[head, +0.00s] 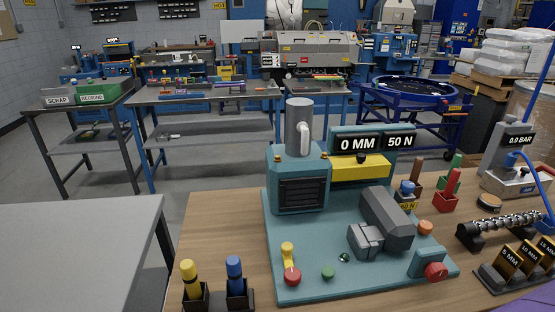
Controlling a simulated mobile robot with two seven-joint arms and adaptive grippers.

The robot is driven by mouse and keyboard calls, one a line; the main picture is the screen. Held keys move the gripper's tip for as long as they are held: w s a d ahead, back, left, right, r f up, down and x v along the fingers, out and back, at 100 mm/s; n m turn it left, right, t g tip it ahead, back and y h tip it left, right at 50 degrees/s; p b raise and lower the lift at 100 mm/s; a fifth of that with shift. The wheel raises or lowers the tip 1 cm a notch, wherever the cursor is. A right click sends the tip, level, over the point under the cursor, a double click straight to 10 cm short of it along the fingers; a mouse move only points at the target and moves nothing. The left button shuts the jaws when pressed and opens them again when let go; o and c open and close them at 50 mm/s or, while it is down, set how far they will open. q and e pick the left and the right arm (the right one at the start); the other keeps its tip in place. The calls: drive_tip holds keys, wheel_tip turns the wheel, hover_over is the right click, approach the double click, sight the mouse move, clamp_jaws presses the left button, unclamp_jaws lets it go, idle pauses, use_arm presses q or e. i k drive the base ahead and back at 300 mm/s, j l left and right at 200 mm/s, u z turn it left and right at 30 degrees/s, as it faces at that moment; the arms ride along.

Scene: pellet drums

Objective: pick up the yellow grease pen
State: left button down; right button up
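A yellow pen-like stick (190,277) with a rounded top stands upright in a black holder (198,303) at the front left edge of the wooden workbench. A similar blue one (234,270) stands upright in a black holder just to its right. The yellow one is the likely grease pen, though no label on it can be read. Its lower end is hidden in the holder. Neither of my grippers is in view.
Red (450,185) and green (455,163) sticks stand at the right, near a threaded screw (500,226). A bare grey table (70,245) lies left.

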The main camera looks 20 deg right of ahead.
sight(187, 269)
drive_tip(key=z, duration=0.55)
drive_tip(key=k+j+z, duration=0.1)
drive_tip(key=z, duration=0.25)
drive_tip(key=k+j+z, duration=0.15)
drive_tip(key=z, duration=0.15)
drive_tip(key=k+j+z, duration=0.1)
drive_tip(key=z, duration=0.25)
drive_tip(key=k, duration=0.15)
